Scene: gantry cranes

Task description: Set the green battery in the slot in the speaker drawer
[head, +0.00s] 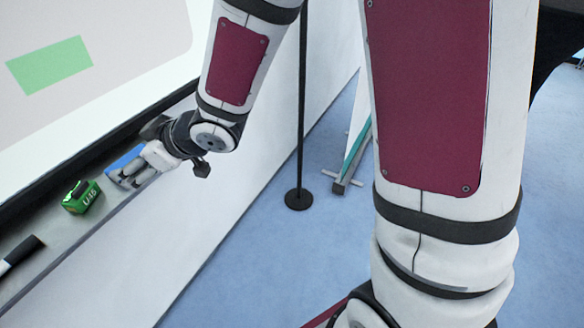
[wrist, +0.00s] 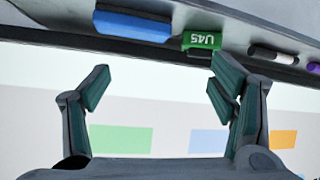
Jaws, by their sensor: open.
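The green battery (head: 82,197), marked U45, sits on the whiteboard's tray ledge. In the wrist view the green battery (wrist: 202,41) is at the upper middle, just beyond the tip of the right-hand finger, and its label appears upside down. My gripper (head: 122,179) is at the ledge, to the right of the battery, in front of a blue block. In the wrist view my gripper (wrist: 160,80) is open with nothing between its fingers. I cannot tell whether a finger touches anything. No speaker drawer or slot is in view.
The blue block (wrist: 132,25), perhaps an eraser, lies near the battery. A black-and-white marker (wrist: 272,54) and a purple item (wrist: 314,68) lie on its other side. The tray ledge (head: 60,240) is narrow. A black pole on a round base (head: 299,200) stands on the blue floor.

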